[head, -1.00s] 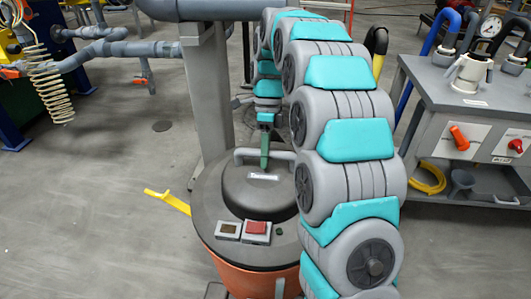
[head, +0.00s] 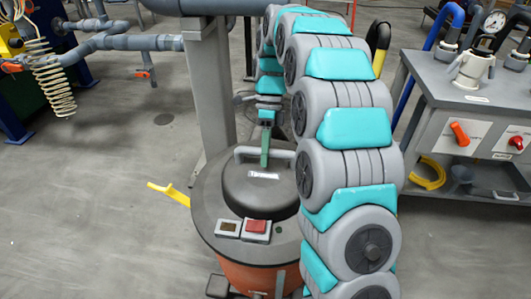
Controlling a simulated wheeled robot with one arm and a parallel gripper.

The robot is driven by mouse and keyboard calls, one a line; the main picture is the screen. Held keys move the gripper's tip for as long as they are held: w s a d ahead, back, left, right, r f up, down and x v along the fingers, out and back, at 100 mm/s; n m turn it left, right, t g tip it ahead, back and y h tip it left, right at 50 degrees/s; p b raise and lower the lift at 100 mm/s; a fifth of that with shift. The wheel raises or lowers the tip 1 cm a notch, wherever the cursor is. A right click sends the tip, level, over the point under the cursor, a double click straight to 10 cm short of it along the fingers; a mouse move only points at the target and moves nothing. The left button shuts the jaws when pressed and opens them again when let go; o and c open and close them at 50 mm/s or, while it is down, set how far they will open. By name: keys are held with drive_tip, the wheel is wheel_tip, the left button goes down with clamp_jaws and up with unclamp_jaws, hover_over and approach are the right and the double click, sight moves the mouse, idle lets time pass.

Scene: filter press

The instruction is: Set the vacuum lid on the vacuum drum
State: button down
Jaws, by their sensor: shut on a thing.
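The vacuum lid (head: 236,200) is a dark grey disc with a raised black dome, a pale label, a grey bar handle and a red switch on its front. It lies flat over the orange vacuum drum (head: 255,275), hiding most of it. I cannot tell whether the lid touches the drum's rim or hangs just above it. My gripper (head: 265,158), with green fingers, is shut on the lid's handle from above. My arm covers the lid's right side.
A yellow lever (head: 168,194) sticks out left of the lid. A grey post (head: 208,90) stands just behind it. A grey bench (head: 450,110) with a gauge and valves is at right, pipework (head: 105,45) at left. The floor at left is clear.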

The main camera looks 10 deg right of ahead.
drive_tip(key=shift+w+r, duration=0.1)
drive_tip(key=shift+w, duration=0.1)
drive_tip(key=shift+w+d+g, duration=0.15)
drive_tip(key=shift+g, duration=0.25)
drive_tip(key=shift+f, duration=0.25)
idle(0.6)
drive_tip(key=shift+f, duration=1.05)
